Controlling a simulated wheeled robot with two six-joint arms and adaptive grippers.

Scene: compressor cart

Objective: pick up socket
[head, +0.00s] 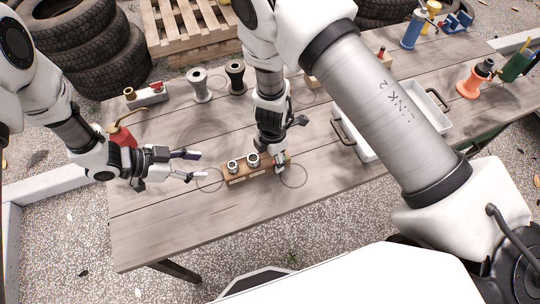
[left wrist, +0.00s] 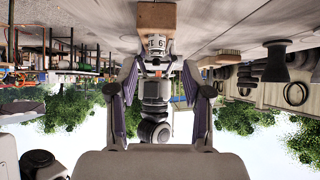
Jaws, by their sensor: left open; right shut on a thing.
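A wooden socket block (head: 236,178) lies on the table, with two metal sockets standing upright on it: the left socket (head: 233,167) and the right socket (head: 252,160). My left gripper (head: 200,166) is open and empty, to the left of the block, its fingers pointing toward it. In the left wrist view, which is upside down, a socket marked 16 (left wrist: 155,43) shows between the open fingers, beyond their tips, with the block (left wrist: 157,15) above it. My right gripper (head: 281,163) is shut at the block's right end; its fingers hide the grasp.
A red oil can (head: 122,137) stands close behind my left gripper. A white tray (head: 365,150) is at the right, partly behind my right arm. The table front is clear.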

